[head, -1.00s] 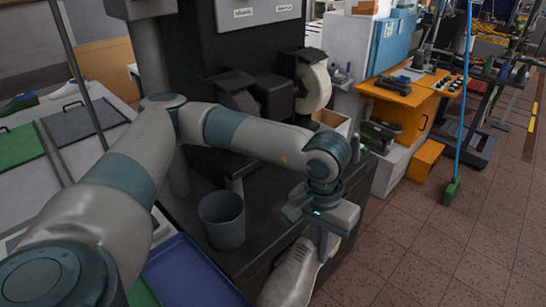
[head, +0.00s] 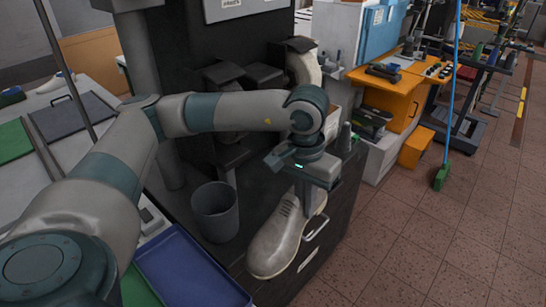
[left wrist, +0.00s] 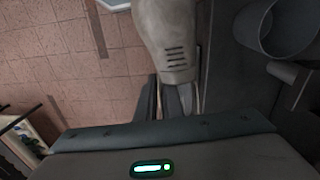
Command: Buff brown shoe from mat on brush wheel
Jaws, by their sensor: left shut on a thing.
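My left gripper (head: 308,200) is shut on a pale grey-beige shoe (head: 277,240), gripping it at its heel end. The shoe looks pale rather than brown. Its toe points down and left, in front of the machine cabinet and apart from it as far as I can tell. In the left wrist view the shoe (left wrist: 168,35) runs up from between the fingers (left wrist: 175,98), with its lace slots showing. A dark wheel under a hood (head: 228,80), perhaps the brush wheel, sits on the machine behind my arm, beside a pale wheel (head: 303,67). My right gripper is not in view.
A grey bin (head: 216,212) stands on the dark machine bench, left of the shoe. A blue tray (head: 185,275) is at lower left. Green and dark grey mats (head: 72,117) lie on the left table. An orange cabinet (head: 390,105) stands behind at right; the tiled floor at right is open.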

